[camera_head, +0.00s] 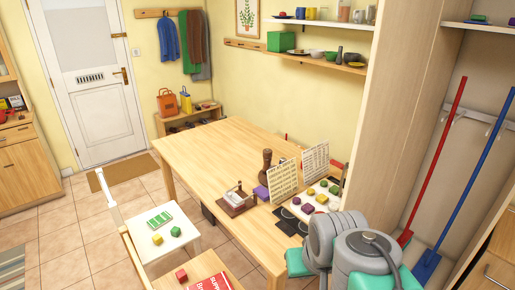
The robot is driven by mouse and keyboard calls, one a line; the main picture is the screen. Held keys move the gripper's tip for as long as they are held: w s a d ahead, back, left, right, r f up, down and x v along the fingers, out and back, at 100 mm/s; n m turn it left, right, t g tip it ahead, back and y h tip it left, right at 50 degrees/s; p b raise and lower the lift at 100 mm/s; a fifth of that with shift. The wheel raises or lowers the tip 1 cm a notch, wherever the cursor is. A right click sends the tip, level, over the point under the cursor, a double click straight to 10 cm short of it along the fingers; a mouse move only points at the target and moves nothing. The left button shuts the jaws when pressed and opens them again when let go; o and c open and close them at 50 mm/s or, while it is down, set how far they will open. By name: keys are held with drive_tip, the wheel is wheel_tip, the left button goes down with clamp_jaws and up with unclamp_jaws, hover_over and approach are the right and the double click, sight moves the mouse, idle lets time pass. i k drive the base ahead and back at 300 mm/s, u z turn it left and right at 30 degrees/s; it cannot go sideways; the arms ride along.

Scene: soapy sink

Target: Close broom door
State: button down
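The broom cupboard stands open at the right. A red broom (436,165) and a blue broom (478,185) lean upright inside it. A tall light-wood panel (396,125) stands at the cupboard's left; I cannot tell whether it is the broom door or the cupboard's side. No door covers the opening in this view. My grey and teal arm shows at the bottom right, in front of the cupboard's lower left. My gripper's fingers are not in view.
A wooden table (205,150) with blocks and cards on it stands left of my arm. A wooden drawer front (497,272) shows at the lower right. A white chair (165,225) stands at the table's near left. Tiled floor (75,230) is clear farther left.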

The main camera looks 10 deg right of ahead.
sight(404, 32)
drive_tip(key=u, duration=0.8)
drive_tip(key=i, duration=1)
